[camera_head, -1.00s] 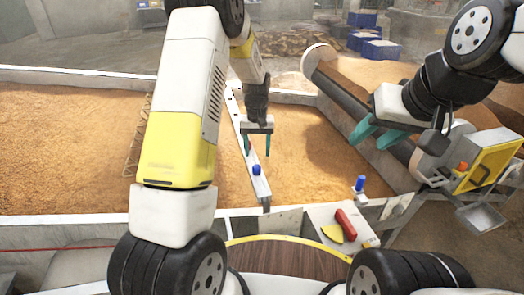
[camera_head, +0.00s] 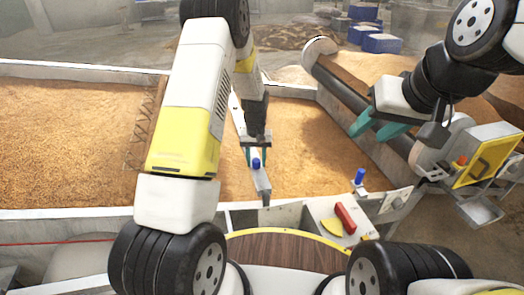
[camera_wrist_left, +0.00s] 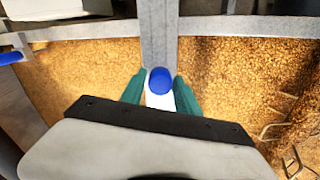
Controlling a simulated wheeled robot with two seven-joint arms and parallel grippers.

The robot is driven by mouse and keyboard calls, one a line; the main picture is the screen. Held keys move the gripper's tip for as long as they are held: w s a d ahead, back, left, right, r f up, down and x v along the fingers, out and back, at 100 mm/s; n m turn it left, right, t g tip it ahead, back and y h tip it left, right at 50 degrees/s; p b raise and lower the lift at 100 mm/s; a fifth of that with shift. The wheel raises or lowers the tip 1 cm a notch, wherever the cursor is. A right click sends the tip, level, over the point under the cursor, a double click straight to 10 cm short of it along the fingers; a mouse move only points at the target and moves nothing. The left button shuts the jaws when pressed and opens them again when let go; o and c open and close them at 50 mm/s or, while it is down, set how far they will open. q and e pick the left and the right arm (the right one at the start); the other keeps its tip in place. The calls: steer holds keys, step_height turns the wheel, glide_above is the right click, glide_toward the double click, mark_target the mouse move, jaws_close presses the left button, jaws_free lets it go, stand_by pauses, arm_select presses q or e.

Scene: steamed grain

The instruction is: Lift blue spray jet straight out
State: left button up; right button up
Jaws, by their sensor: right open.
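A blue spray jet (camera_head: 256,164) stands upright on the narrow grey rail across the grain bed. In the left wrist view its round blue top (camera_wrist_left: 160,80) shows between the fingers, with a white part below it. My left gripper (camera_head: 256,154) is open, its teal fingers on either side of the jet. In the left wrist view a small gap shows near each finger; I cannot tell whether either touches. My right gripper (camera_head: 378,127) is open and empty, raised at the right. A second blue jet (camera_head: 360,176) stands at the right on the front ledge.
The grey rail (camera_head: 262,183) divides the grain bed (camera_head: 70,135). A red block (camera_head: 346,218) and a yellow piece (camera_head: 331,227) lie on the front ledge. A long dark cylinder (camera_head: 345,92) lies along the right side. A wire frame (camera_head: 143,125) stands left of my arm.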

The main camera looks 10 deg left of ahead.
mark_target(256, 160)
arm_select(q)
jaws_close()
step_height(256, 160, up, 10)
steer(key=shift+r, duration=0.1)
stand_by(0.4)
